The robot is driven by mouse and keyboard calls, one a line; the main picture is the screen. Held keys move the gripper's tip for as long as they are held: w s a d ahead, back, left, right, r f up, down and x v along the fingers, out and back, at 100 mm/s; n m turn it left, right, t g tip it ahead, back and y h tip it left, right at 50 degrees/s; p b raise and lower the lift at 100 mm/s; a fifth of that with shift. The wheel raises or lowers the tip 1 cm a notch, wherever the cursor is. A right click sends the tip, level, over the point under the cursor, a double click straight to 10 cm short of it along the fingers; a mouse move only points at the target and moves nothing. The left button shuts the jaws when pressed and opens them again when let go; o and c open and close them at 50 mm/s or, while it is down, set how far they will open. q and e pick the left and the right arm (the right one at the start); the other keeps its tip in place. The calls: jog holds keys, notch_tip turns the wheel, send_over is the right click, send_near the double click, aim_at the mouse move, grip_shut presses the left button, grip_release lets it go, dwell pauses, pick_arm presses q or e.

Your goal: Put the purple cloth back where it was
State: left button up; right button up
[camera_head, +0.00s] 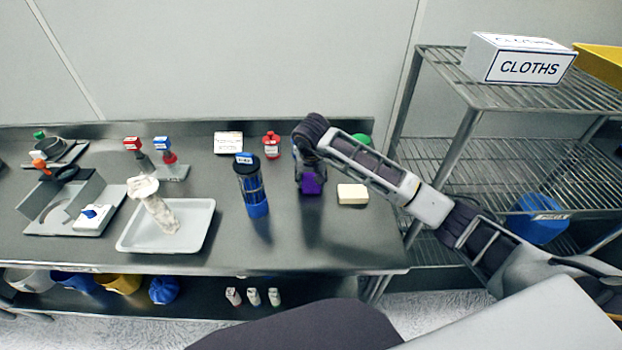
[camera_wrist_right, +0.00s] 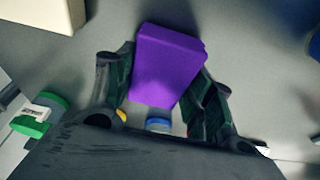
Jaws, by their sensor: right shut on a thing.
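The purple cloth (camera_head: 312,184) is a small block-like folded piece at the right part of the steel table. My right gripper (camera_head: 311,170) points down over it and is shut on it. In the right wrist view the purple cloth (camera_wrist_right: 168,62) sits between the two fingers of the right gripper (camera_wrist_right: 164,84), sticking out past their tips. I cannot tell whether the cloth touches the table. A white box labelled CLOTHS (camera_head: 517,66) stands on the top of the wire rack at the right. My left gripper is not in view.
A cream block (camera_head: 352,194) lies just right of the cloth. A dark-blue cylinder (camera_head: 251,185) stands to its left. A white tray (camera_head: 190,241) holds a powdery white sifter-like cylinder (camera_head: 157,207). A green-capped container (camera_wrist_right: 40,115) is near the gripper. The wire rack (camera_head: 470,100) stands right of the table.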

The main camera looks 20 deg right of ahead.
jog(key=shift+f, duration=0.25)
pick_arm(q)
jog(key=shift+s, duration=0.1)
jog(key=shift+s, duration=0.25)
pick_arm(e)
jog(key=shift+f, duration=0.15)
jog(key=o, duration=1)
jog(key=shift+c, duration=0.2)
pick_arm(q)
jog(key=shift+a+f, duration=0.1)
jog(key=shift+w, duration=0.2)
